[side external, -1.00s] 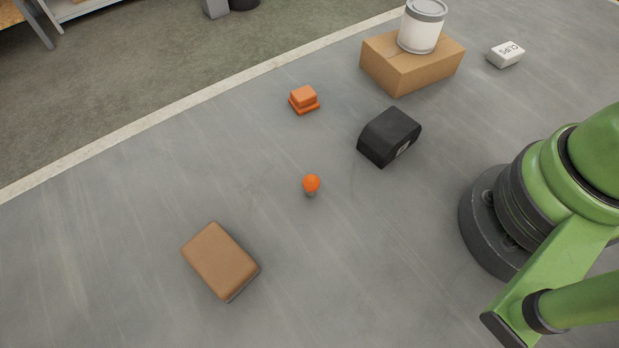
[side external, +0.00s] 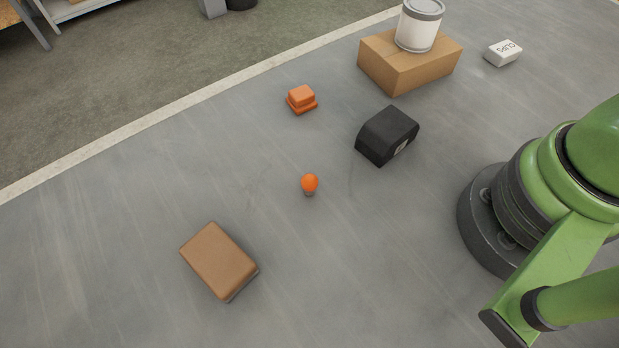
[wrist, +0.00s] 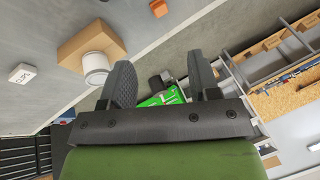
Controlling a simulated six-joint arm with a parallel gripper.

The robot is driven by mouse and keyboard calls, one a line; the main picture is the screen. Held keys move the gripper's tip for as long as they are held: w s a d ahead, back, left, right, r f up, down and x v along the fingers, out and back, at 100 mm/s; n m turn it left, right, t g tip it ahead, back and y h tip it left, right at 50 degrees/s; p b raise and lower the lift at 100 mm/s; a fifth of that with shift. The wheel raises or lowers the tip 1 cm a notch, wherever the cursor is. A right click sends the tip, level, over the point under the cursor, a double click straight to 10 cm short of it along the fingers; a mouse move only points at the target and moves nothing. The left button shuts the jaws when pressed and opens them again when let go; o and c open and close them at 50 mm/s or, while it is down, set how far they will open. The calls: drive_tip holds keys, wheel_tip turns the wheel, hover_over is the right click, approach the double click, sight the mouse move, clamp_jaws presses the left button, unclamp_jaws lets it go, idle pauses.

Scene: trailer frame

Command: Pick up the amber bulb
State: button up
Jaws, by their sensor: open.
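The amber bulb (side external: 310,184) is a small orange globe on a grey base, on the grey surface near the middle of the side external view. Nothing touches it. My gripper (wrist: 163,78) shows only in the wrist view, where its two dark fingers stand apart with nothing held between them. The bulb is not visible in the wrist view, and my gripper is outside the side external view, so the distance between them cannot be told.
A brown block (side external: 219,260) lies front left of the bulb. A black block (side external: 387,135) is at its upper right, and an orange stepped piece (side external: 301,99) behind it. A cardboard box (side external: 409,66) carries a white can (side external: 418,27); a white CLIPS box (side external: 503,53) lies beyond.

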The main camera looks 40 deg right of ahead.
drive_tip(key=w+a+f+g, duration=0.2)
drive_tip(key=w+a+f, duration=0.1)
drive_tip(key=a+f, duration=0.2)
drive_tip(key=n+g+h, duration=0.1)
drive_tip(key=g+h, duration=0.1)
hover_over(309, 176)
drive_tip(key=f, duration=1.2)
drive_tip(key=shift+s+f, duration=0.4)
wheel_tip(309, 176, down, 4)
drive_tip(key=shift+a+f, duration=0.15)
drive_tip(key=shift+f, duration=0.1)
drive_tip(key=shift+w+f, duration=0.2)
drive_tip(key=shift+f, duration=1.25)
drive_tip(key=shift+w+f, duration=0.2)
drive_tip(key=shift+f, duration=1.2)
drive_tip(key=c, duration=0.9)
